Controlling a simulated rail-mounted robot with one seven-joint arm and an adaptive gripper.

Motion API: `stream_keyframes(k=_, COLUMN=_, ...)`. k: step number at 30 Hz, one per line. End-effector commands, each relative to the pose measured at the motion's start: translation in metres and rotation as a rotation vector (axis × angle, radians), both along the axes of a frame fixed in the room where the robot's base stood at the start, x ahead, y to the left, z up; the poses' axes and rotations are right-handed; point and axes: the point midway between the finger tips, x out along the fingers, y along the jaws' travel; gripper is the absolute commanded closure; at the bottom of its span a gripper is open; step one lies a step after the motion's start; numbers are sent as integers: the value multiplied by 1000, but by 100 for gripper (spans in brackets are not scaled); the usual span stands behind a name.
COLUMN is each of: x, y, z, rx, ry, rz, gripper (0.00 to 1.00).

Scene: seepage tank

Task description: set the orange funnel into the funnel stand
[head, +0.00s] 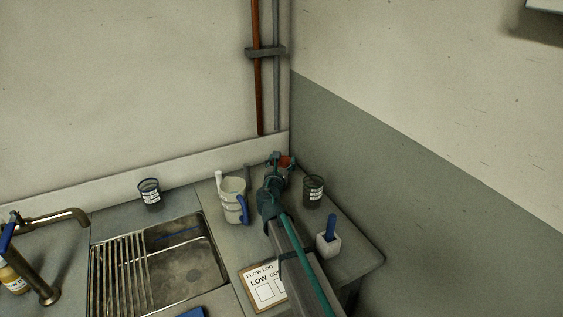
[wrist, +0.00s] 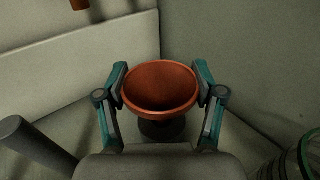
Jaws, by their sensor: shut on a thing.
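The orange funnel (wrist: 160,86) is between the two fingers of my gripper (wrist: 161,90) in the wrist view, with its wide mouth facing up toward the camera. My gripper is shut on it, one finger on each side of the rim. In the head view the funnel (head: 285,161) shows only as a small orange patch beside my gripper (head: 276,160), at the back corner of the counter. A dark round shape (wrist: 162,129) shows just below the funnel; I cannot tell whether it is the funnel stand. The funnel's lower end is hidden.
A dark labelled jar (head: 313,191) stands right of my arm. A white jug (head: 232,200) with a blue handle and a grey post (head: 247,178) stand left. A white cup (head: 328,243), a flow log board (head: 265,285) and a sink (head: 185,260) are nearer. Walls close the back corner.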

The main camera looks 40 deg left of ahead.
Motion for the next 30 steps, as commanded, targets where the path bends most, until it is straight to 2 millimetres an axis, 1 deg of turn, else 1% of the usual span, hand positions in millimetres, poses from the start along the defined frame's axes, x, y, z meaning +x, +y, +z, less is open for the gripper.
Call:
stream_keyframes(k=17, x=0, y=0, z=-14, rx=1, ry=0, rz=0, gripper=70)
stream_keyframes(k=18, x=0, y=0, z=-13, rx=1, ry=0, rz=0, gripper=27)
stream_keyframes(k=20, x=0, y=0, z=-13, rx=0, ry=0, rz=0, gripper=17)
stream_keyframes(k=21, x=0, y=0, z=-13, rx=0, ry=0, rz=0, gripper=11)
stream_keyframes(k=22, x=0, y=0, z=-13, rx=0, ry=0, rz=0, gripper=6)
stream_keyframes(k=23, x=0, y=0, z=-13, rx=0, ry=0, rz=0, gripper=3)
stream_keyframes(k=30, x=0, y=0, z=-13, rx=0, ry=0, rz=0, gripper=3)
